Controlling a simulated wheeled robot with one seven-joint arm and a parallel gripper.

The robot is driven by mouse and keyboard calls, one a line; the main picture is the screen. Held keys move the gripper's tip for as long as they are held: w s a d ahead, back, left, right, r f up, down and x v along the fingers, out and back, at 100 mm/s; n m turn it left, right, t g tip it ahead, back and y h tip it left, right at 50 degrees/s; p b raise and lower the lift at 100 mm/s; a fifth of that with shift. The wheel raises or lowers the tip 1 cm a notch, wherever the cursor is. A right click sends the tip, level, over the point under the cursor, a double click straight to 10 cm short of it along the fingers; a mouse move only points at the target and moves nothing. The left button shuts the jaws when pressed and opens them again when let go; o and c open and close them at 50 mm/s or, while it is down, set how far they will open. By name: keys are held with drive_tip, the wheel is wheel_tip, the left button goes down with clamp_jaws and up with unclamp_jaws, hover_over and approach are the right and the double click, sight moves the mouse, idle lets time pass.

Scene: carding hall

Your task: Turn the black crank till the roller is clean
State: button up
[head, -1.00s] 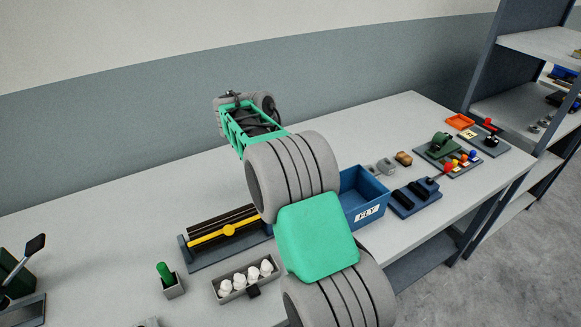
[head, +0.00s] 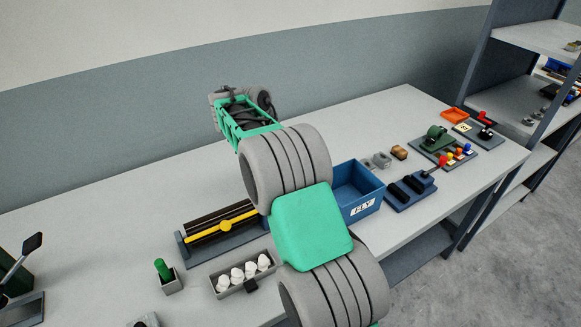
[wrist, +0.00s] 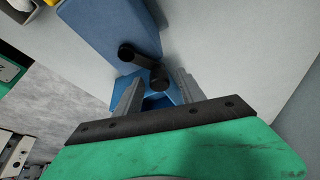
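In the wrist view a black crank (wrist: 143,62) sticks out beside a rounded blue body (wrist: 103,28). The crank shows as two short dark cylinders joined together. My gripper (wrist: 158,80) is open, with one grey finger on each side of the crank's nearer end. I see a gap on both sides of it.
A blue bin (head: 362,208) stands right of my arm. A blue block with black pieces (head: 410,190) lies beyond it. A grey tray of white bobbins (head: 243,272) and a green-handled tool in a cup (head: 163,270) stand in front. The table's back left is clear.

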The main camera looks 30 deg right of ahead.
drive_tip(key=p+v, duration=0.3)
drive_tip(key=v, duration=0.4)
drive_tip(key=shift+r, duration=0.35)
drive_tip(key=shift+a, duration=0.1)
idle(0.5)
drive_tip(key=s+a+r+n+t, duration=0.35)
drive_tip(key=s+r+n, duration=0.25)
drive_tip(key=n, duration=0.3)
drive_tip(key=s+a+f+n+t+y, duration=0.2)
drive_tip(key=s+a+f+n+y, duration=0.2)
drive_tip(key=s+a+n, duration=0.8)
drive_tip(key=shift+s+a+f, duration=0.75)
drive_tip(key=shift+s+a, duration=0.2)
drive_tip(key=shift+a, duration=0.1)
